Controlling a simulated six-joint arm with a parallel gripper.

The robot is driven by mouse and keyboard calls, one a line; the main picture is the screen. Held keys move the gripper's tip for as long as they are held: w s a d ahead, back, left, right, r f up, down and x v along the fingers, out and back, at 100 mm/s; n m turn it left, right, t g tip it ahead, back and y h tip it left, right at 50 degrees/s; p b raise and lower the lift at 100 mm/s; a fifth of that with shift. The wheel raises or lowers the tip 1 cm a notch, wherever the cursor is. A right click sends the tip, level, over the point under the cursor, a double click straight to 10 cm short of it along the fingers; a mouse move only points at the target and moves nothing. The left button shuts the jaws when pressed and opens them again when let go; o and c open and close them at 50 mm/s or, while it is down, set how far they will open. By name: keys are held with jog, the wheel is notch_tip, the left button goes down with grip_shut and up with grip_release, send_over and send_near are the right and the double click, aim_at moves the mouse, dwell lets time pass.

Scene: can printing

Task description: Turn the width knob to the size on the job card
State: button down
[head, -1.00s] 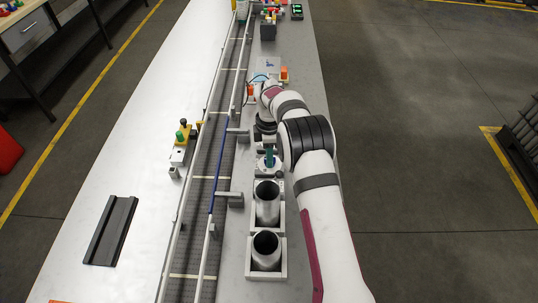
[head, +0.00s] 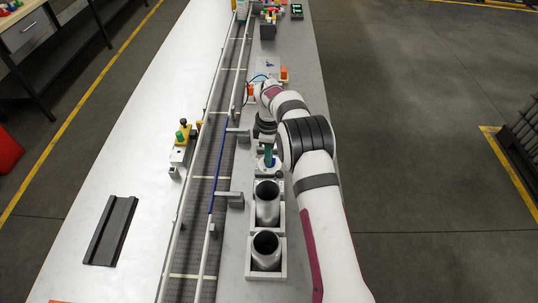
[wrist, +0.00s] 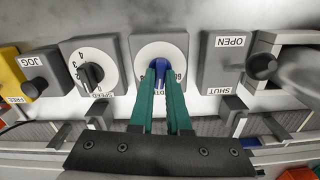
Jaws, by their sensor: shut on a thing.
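The width knob (wrist: 160,68) is blue and sits on a white dial (wrist: 147,50) in a grey housing. Its label and numbers appear upside down and are partly hidden by my fingers, so I cannot read the setting. My gripper (wrist: 160,73) has green fingers shut on the blue knob, one on each side. In the head view, my gripper (head: 269,156) reaches down to the white dial beside the conveyor. I cannot make out a readable job card in either view.
In the wrist view, a speed knob (wrist: 91,76) and a jog control (wrist: 34,88) are to the left. An open/shut control (wrist: 260,66) is to the right. In the head view, the conveyor (head: 207,155) runs left of my arm, and two metal cans (head: 267,208) stand in holders nearer the camera.

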jog(key=m, duration=0.5)
jog(key=shift+m, duration=0.3)
jog(key=shift+w+m, duration=0.1)
jog(key=shift+m, duration=2.2)
jog(key=c, duration=0.9)
grip_release()
jog(key=shift+r, duration=0.1)
notch_tip(320, 180, up, 16)
jog(key=shift+f, duration=0.15)
